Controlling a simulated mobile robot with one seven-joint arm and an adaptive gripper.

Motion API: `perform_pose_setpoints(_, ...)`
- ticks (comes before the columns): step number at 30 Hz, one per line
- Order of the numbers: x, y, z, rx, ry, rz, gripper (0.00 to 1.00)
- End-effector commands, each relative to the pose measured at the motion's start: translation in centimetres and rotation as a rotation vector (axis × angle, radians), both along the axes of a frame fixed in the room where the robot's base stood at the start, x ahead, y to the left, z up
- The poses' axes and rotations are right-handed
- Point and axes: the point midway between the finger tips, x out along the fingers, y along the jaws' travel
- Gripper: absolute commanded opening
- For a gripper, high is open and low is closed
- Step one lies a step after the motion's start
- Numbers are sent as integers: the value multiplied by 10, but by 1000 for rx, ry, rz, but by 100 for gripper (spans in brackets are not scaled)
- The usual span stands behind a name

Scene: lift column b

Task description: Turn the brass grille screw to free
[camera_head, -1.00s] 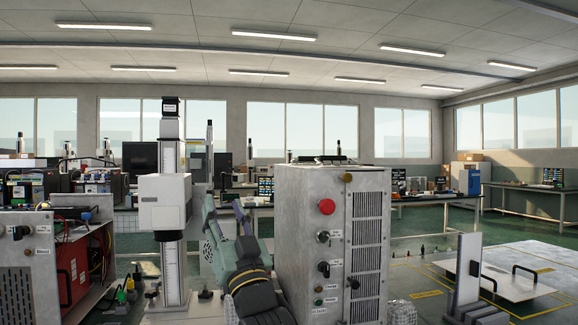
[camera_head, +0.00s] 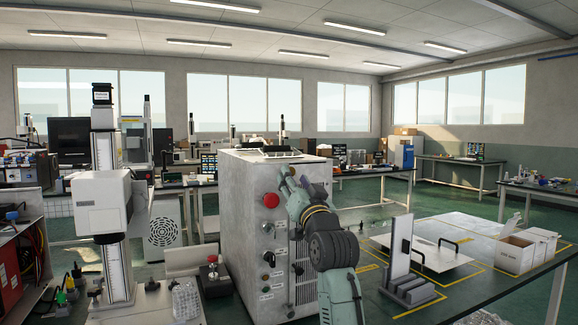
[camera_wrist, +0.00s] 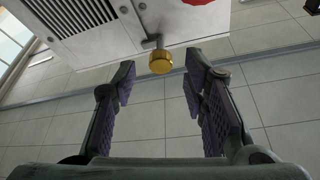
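The brass grille screw (camera_wrist: 160,62) is a round yellow knob, seen in the wrist view at the edge of the grey cabinet, with a small grey bracket beside it. My gripper (camera_wrist: 161,84) is open and empty. Its dark padded fingers lie left and right of the screw, which appears just beyond the fingertips; I see no contact. In the head view my gripper (camera_head: 288,184) is at the upper front of the cabinet (camera_head: 243,185) and hides the screw. The cabinet's grille (camera_head: 305,270) is partly behind my arm; it also shows in the wrist view (camera_wrist: 75,15).
The cabinet front carries a red button (camera_head: 271,200) and several dark knobs. A white instrument on a column (camera_head: 98,205) stands to the left. On the bench to the right are a grey stand (camera_head: 400,255), a plate with handles (camera_head: 432,255) and white boxes (camera_head: 515,252).

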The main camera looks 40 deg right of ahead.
Motion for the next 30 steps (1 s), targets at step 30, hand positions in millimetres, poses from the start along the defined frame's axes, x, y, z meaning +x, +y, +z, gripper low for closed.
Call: perform_pose_setpoints(30, 37, -14, 15, -1, -1, -1, 15)
